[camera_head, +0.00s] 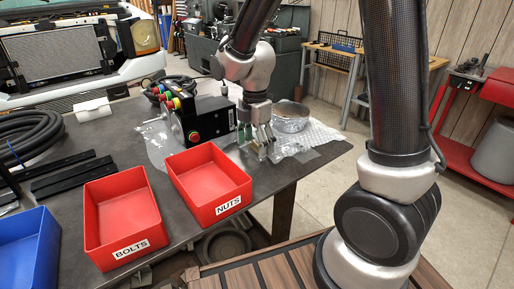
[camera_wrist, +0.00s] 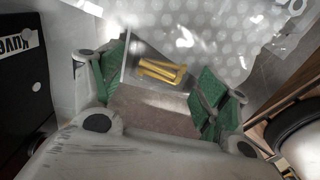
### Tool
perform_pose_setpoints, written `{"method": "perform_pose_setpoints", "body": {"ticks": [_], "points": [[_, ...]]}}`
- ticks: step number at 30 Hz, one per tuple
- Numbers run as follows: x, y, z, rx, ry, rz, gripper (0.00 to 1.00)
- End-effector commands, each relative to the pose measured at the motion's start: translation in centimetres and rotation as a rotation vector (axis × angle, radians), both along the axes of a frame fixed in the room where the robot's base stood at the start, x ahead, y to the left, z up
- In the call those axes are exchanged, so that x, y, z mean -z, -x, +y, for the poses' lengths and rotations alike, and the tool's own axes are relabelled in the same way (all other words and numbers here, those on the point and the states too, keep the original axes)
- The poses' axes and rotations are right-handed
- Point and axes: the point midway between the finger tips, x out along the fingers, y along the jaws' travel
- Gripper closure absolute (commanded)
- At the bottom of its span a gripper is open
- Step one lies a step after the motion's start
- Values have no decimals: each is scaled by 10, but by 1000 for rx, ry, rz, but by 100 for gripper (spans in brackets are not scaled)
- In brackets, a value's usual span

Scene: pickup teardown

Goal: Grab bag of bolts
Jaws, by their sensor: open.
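The bag of bolts (camera_wrist: 158,72) is a clear bag with several gold-coloured bolts inside. In the wrist view it lies on the dark table between the green-padded fingers of my gripper (camera_wrist: 168,88), towards their tips. In the head view my gripper (camera_head: 262,148) points down at the table's right part, right of the red NUTS bin. The bag is mostly hidden by the fingers there. My gripper is open, with a finger on each side of the bag; I cannot tell whether either touches it.
A red NUTS bin (camera_head: 208,183), a red BOLTS bin (camera_head: 122,215) and a blue bin (camera_head: 28,243) stand along the near side of the table. A black device with coloured buttons (camera_head: 207,122) is left of my gripper. A metal bowl (camera_head: 290,117) and bubble wrap (camera_head: 322,133) lie behind.

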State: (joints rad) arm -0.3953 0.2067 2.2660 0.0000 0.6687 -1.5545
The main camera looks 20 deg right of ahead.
Motion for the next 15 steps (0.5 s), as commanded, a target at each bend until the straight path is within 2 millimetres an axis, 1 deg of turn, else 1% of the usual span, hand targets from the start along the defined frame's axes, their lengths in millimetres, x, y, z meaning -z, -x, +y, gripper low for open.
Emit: {"method": "perform_pose_setpoints", "body": {"ticks": [2,3,5,6,10,15], "points": [[0,0,0,0,0,0,25],[0,0,0,0,0,0,32],[0,0,0,0,0,0,43],[0,0,0,0,0,0,50],[0,0,0,1,0,0,74],[-1,0,0,0,0,0,75]]}}
